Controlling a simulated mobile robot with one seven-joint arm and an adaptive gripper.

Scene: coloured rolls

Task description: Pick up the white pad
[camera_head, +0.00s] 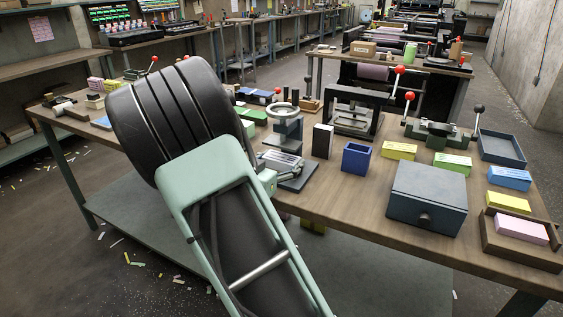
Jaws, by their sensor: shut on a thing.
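The white pad (283,157) shows at the middle of the table, just right of my large arm link and by the foot of a grey stand with a ring on top. My gripper (268,177) shows only in part, as small pale green and grey pieces at the pad's near left side. It is shut on the white pad. The fingertips are mostly hidden behind my arm, and I cannot tell whether the pad is clear of the surface below it.
The ring stand (287,129) rises close behind the pad. A black block (322,141), a blue open box (356,158) and a grey drawer box (427,197) stand to the right. My arm hides the table's left middle.

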